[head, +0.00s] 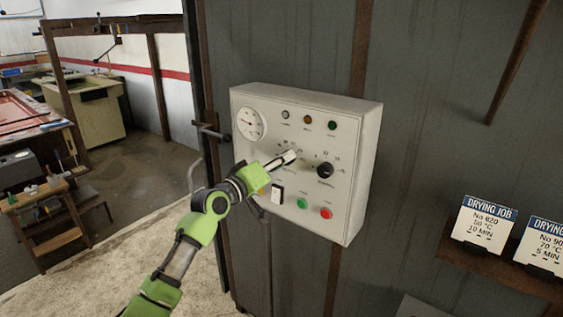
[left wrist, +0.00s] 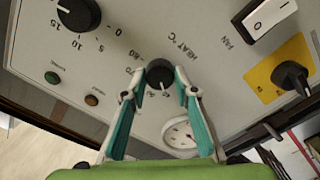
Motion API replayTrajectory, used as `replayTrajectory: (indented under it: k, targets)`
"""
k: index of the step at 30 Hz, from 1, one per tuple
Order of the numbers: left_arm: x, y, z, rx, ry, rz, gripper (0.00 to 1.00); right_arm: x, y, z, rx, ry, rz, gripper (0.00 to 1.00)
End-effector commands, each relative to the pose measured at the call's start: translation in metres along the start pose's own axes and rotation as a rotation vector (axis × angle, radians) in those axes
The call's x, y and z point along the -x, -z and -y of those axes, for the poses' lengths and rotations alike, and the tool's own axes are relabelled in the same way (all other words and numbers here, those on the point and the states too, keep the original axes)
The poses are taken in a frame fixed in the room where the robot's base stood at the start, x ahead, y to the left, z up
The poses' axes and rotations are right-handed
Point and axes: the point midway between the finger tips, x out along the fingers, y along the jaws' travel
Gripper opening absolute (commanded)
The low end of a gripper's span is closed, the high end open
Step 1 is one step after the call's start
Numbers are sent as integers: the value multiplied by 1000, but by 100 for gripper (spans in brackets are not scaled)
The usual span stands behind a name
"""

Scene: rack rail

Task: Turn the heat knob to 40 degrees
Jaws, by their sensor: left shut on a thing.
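The white control panel (head: 352,140) is mounted on a grey metal wall. My left gripper (head: 290,158) reaches its front and hides most of the heat knob in the head view. In the left wrist view the black heat knob (left wrist: 159,73) sits between the two fingertips of my left gripper (left wrist: 160,80), beside the printed words HEAT °C. The fingers are shut on the knob. A pale mark shows on its lower part, but the exact setting is too small to read. My right gripper is not in view.
The other black knob (head: 325,170), with a 0–15 scale, is right of the gripper. A white fan switch (head: 277,194), green button (head: 302,203) and red button (head: 326,213) sit below. A dial gauge (head: 250,123) is upper left. Drying job cards (head: 483,222) stand at right.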

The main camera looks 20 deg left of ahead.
Motion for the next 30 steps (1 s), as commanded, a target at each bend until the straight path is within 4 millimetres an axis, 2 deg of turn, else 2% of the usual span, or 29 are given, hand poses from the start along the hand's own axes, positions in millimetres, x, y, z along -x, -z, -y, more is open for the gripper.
replayTrajectory:
  k: [5, 6, 7, 20, 26, 30]
  targets:
    - [0, 0, 0, -1, 0, 0, 6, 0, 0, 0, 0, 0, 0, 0]
    - [0, 0, 0, -1, 0, 0, 38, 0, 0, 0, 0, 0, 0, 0]
    - [0, 0, 0, -1, 0, 0, 44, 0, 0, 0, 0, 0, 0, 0]
    - [5, 0, 1, -2, 0, 0, 44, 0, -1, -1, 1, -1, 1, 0]
    - [32, -1, 1, -4, 1, 0, 44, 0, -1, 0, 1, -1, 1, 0]
    - [61, -1, 1, -5, 1, 1, 44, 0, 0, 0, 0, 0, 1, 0]
